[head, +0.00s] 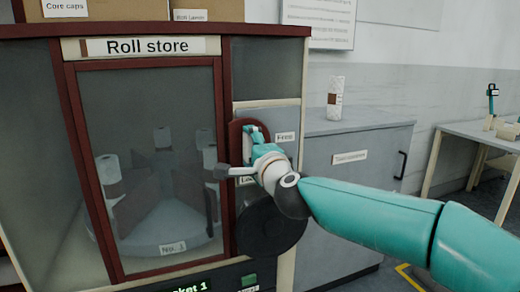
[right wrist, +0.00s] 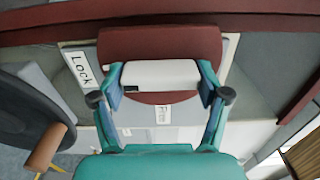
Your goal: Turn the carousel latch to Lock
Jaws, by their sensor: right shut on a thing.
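The carousel latch shows in the right wrist view as a pale bar (right wrist: 160,75) in front of a dark red rounded plate (right wrist: 160,45). My right gripper (right wrist: 160,82) is shut on this bar, one finger at each end. In the head view my right gripper (head: 241,152) covers most of the latch. The Free label (head: 285,137) is right of the red plate; the Lock label (head: 247,180) is below it, partly covered. The wrist view shows Lock (right wrist: 82,70) at left and Free (right wrist: 163,114) below the bar. My left gripper is not in view.
The roll store's glass door (head: 150,150) is closed over a carousel with white rolls. A dark round wheel (head: 268,228) sits just below the latch; its wooden knob (right wrist: 45,148) shows in the wrist view. A grey cabinet (head: 350,165) with a patterned cylinder (head: 335,98) stands right.

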